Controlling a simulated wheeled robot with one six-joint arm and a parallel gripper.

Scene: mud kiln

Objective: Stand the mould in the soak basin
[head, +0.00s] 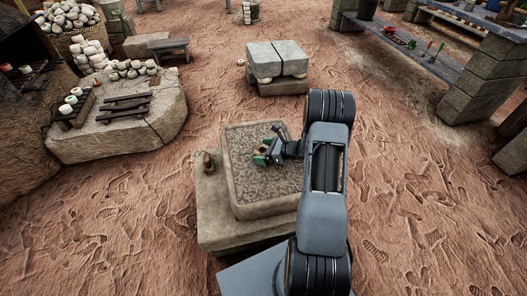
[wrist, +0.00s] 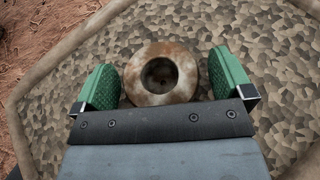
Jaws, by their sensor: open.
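The mould (wrist: 160,96) is a round, pale piece with rusty stains and a dark hole in its middle. In the wrist view it is upright inside the soak basin (wrist: 60,40), seen from above, over the pebbly floor. My gripper (wrist: 163,66) is open, with one green finger on each side of the mould. A narrow gap shows at the right finger; contact at the left cannot be told. In the head view my gripper (head: 268,146) is low inside the square stone basin (head: 232,170), and the mould is mostly hidden there.
The basin sits on a stone block (head: 213,215), with a small brown object (head: 207,163) on its left ledge. A stone stack (head: 277,62) stands behind. A rock slab (head: 120,120) with pots and dark bars is at left, and a bench (head: 440,65) is at upper right.

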